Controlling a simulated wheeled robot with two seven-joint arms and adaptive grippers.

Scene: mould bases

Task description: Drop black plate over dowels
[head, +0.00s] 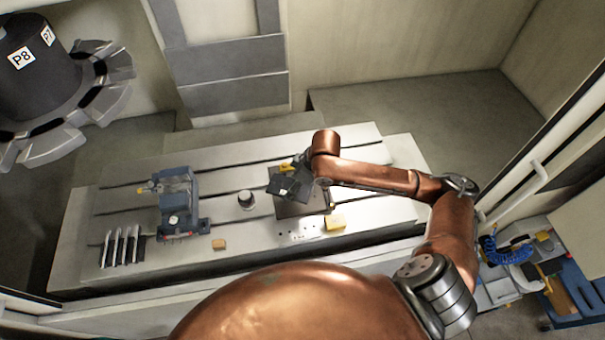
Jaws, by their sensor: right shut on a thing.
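My right gripper (304,180) reaches in from the right over the machine table. It is shut on a dark plate (284,187), which I take to be the black plate. The plate looks tilted and hangs over or against a grey, flat base (293,211) on the table. Whether the plate touches the base cannot be told. The wrist and fingers hide part of the plate and base. Dowels are too small or hidden to make out. My left gripper is not in view.
On the slotted table (135,195) stand a blue vise (176,205), a round black-sided knob (246,200), several upright metal bars (123,246), a tan block (218,244) and a yellow block (335,222). A tool carousel (60,110) hangs at upper left.

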